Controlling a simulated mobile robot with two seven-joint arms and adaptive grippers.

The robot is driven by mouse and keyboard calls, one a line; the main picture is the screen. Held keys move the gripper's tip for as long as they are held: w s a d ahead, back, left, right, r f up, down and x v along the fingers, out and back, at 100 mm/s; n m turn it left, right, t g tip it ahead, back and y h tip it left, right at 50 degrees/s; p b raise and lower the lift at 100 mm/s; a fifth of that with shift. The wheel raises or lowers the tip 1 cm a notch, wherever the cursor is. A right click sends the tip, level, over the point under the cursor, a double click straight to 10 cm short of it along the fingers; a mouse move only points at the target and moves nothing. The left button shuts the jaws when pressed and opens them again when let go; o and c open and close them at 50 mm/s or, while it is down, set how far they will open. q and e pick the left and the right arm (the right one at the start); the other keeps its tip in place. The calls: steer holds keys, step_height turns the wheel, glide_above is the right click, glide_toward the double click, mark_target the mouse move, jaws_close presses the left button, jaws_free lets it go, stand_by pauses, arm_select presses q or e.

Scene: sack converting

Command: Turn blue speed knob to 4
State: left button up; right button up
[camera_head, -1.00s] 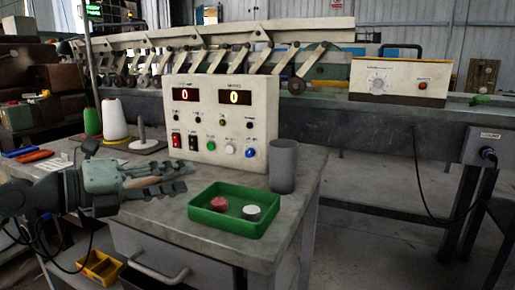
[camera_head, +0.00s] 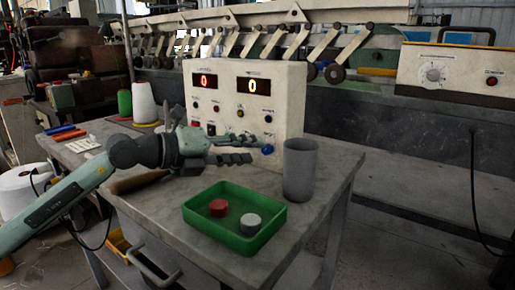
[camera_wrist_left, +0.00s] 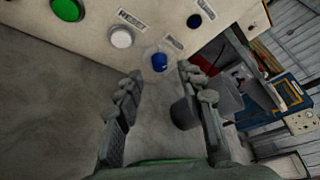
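The control panel (camera_head: 243,90) is a cream box with two lit displays, each reading 0, above rows of small knobs and buttons. The blue knob (camera_head: 267,149) sits low on the panel's right side. It also shows in the left wrist view (camera_wrist_left: 159,61), on a pale round dial beside a label I cannot read. My left gripper (camera_head: 249,149) is open and empty in front of the panel. In the left wrist view its fingertips (camera_wrist_left: 161,76) lie on either side of the knob's line, apart from it. My right gripper is not in view.
A grey cup (camera_head: 300,170) stands right of the knob, close to the gripper. A green tray (camera_head: 235,247) with a red and a white piece lies in front. White (camera_wrist_left: 121,38) and green (camera_wrist_left: 67,9) buttons neighbour the knob.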

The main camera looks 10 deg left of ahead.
mark_target(267, 150)
arm_select(q)
steer(key=shift+x, duration=1.4)
jaws_close()
